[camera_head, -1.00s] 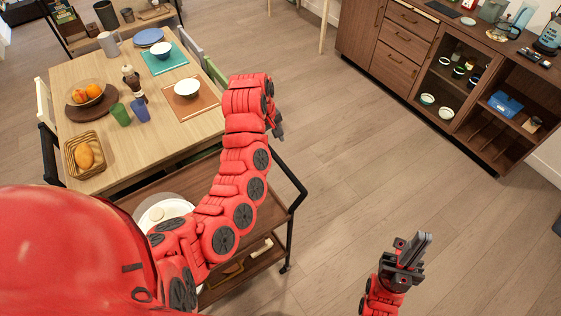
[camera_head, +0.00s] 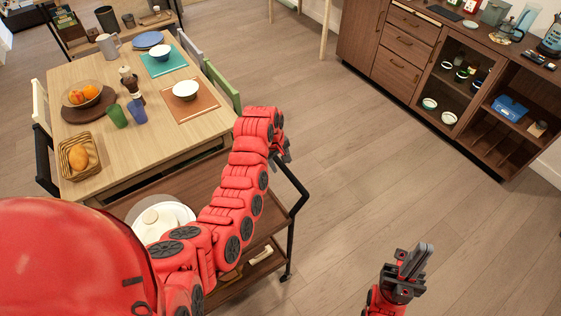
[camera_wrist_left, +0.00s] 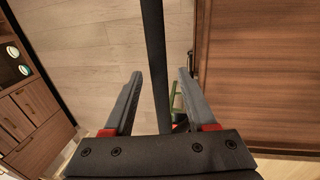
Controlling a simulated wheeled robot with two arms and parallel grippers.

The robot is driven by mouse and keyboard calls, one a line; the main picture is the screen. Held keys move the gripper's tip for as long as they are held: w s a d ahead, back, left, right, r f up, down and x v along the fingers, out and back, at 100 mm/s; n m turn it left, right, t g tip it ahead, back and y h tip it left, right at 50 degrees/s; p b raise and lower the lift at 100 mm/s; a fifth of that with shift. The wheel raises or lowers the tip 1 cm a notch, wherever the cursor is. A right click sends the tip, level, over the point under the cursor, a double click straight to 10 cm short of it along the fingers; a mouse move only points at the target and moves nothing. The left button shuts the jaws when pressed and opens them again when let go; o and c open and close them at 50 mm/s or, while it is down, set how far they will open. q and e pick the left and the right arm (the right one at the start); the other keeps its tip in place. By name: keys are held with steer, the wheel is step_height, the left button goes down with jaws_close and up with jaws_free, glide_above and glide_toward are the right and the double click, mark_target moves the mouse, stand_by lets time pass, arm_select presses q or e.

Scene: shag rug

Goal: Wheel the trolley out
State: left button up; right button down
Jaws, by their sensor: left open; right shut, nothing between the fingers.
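The trolley (camera_head: 262,218) is a dark wooden two-shelf cart with a black frame, beside the near end of the dining table. A white lidded pot (camera_head: 160,221) stands on its top shelf, partly hidden by my left arm. Its black handle (camera_head: 294,187) is at its right end. My left gripper (camera_head: 284,152) is open at the far end of this handle. In the left wrist view a black bar (camera_wrist_left: 154,50) runs between the open fingers (camera_wrist_left: 159,76); contact cannot be told. My right gripper (camera_head: 415,262) is shut and empty over the floor at lower right.
The dining table (camera_head: 100,72) with bowls, cups and fruit stands at upper left, with chairs (camera_head: 222,88) along its right side. A dark wooden cabinet (camera_head: 405,62) stands at upper right. The wood floor (camera_head: 345,150) between them is clear.

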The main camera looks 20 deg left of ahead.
arm_select(q)
steer(key=shift+c, duration=0.2)
jaws_close()
stand_by(1.2)
